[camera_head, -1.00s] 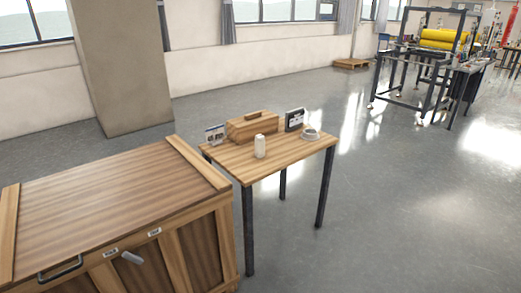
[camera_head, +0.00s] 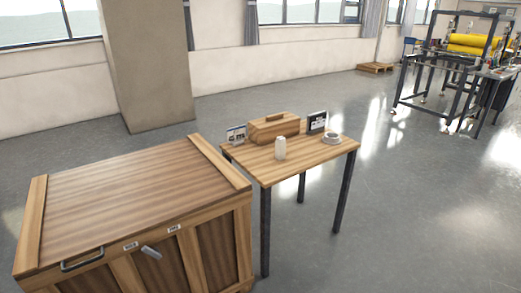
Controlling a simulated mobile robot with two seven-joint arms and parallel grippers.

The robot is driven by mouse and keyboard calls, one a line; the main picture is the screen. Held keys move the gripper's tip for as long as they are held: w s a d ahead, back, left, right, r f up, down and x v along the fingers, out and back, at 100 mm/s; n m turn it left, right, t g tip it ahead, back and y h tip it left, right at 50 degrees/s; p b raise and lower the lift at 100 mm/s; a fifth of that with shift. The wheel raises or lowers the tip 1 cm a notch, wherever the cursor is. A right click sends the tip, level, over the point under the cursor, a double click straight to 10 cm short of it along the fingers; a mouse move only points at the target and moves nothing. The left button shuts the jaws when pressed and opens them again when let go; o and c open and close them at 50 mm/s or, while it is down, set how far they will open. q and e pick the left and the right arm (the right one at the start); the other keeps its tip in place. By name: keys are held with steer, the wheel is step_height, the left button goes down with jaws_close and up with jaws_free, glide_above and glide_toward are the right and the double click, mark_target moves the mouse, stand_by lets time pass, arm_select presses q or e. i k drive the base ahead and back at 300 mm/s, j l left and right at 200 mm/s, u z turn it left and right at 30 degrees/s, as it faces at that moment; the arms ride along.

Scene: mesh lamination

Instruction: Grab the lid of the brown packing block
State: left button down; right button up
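The brown packing block is the large wooden crate at the lower left, with vertical planks on its front (camera_head: 215,253). Its lid (camera_head: 125,195) lies flat on top, with a raised wooden batten along each side. A dark metal handle (camera_head: 83,260) sits at the lid's front left edge. A grey latch-like piece (camera_head: 151,252) sticks out from the front, near two small white labels. The crate's lower left part is cut off by the picture's bottom edge. Neither of my grippers shows in the head view.
A small wooden table (camera_head: 262,166) with dark legs stands right of the crate. On it are a wooden box (camera_head: 273,130), a white bottle (camera_head: 280,148), a white round object (camera_head: 332,138) and two small signs. A pillar (camera_head: 150,70) stands behind. Open floor (camera_head: 420,230) lies right.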

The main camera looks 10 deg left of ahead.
mark_target(280, 142)
steer(key=i+l+u, duration=0.1)
steer(key=u, duration=0.25)
steer(key=i+l+u, duration=0.15)
steer(key=u, duration=0.25)
steer(key=l+u, duration=0.15)
steer(key=u, duration=0.2)
steer(key=i+l+u, duration=0.15)
steer(key=l, duration=0.15)
steer(key=l+u, duration=0.2)
steer(key=i+l+u, duration=0.15)
steer(key=l, duration=0.25)
steer(key=i+l+u, duration=0.15)
steer(key=l, duration=0.8)
steer(key=l+u, duration=0.15)
steer(key=l, duration=0.8)
